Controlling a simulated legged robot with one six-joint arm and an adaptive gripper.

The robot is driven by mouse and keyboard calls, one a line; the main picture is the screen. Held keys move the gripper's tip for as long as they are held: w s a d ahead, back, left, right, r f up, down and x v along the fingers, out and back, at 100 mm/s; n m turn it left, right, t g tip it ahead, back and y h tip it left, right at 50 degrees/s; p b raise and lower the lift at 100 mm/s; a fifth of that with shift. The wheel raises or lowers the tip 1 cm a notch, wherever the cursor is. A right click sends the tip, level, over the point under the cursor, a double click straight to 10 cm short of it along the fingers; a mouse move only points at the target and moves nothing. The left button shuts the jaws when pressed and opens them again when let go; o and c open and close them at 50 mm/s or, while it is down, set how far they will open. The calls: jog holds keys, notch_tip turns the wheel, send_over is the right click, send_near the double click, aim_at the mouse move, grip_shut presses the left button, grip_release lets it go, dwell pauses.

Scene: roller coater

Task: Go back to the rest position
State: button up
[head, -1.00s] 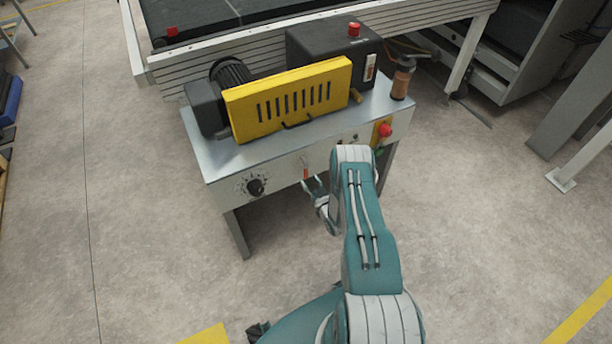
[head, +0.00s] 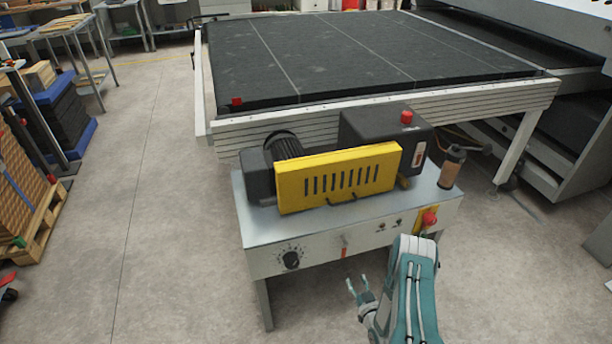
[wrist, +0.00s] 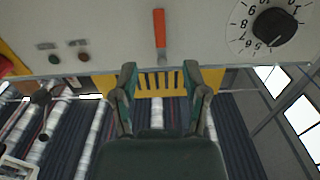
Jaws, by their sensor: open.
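My gripper (head: 358,286) is in front of the small machine table (head: 300,254), below its front panel, in the head view. Its two fingers are spread apart with nothing between them. It also shows in the wrist view (wrist: 160,75), with the fingers open toward the panel. A red-orange lever (wrist: 159,30) on the panel stands beyond the fingers, apart from them. The lever also shows in the head view (head: 344,246). The black numbered dial (head: 291,260) is to its left in the head view.
The table carries a yellow slotted guard (head: 338,180), a black box with a red button (head: 406,117), and a brown-bodied bottle-like item (head: 450,168). A red stop knob (head: 429,220) is on the panel's right. A large conveyor bed (head: 370,58) stands behind.

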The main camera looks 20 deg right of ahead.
jog(key=w+r+n+g, duration=0.15)
jog(key=w+r, duration=0.25)
jog(key=r, duration=0.4)
jog(key=w+r+g+h, duration=0.1)
jog(key=w+r+g, duration=0.1)
jog(key=w+r, duration=0.45)
jog(key=w+r+g, duration=0.1)
jog(key=w+r, duration=0.2)
jog(key=r, duration=0.7)
jog(key=s+a+r+g, duration=0.2)
jog(key=s+a+r, duration=0.1)
jog(key=r, duration=0.8)
jog(key=s+a+r+g+h, duration=0.1)
jog(key=s+a+r, duration=0.1)
jog(key=s+r, duration=0.15)
jog(key=s+a+r+g, duration=0.1)
jog(key=s+a+r, duration=0.2)
jog(key=r, duration=0.2)
jog(key=s+a+r+g+y, duration=0.1)
jog(key=s+a+r, duration=0.3)
jog(key=s, duration=1)
jog(key=s+a+r+m+g+y, duration=0.1)
jog(key=s+a+r+g, duration=0.2)
jog(key=s+a, duration=0.4)
jog(key=s+r, duration=0.1)
jog(key=s, duration=0.5)
jog(key=shift+s+r, duration=0.2)
jog(key=shift+s, duration=0.2)
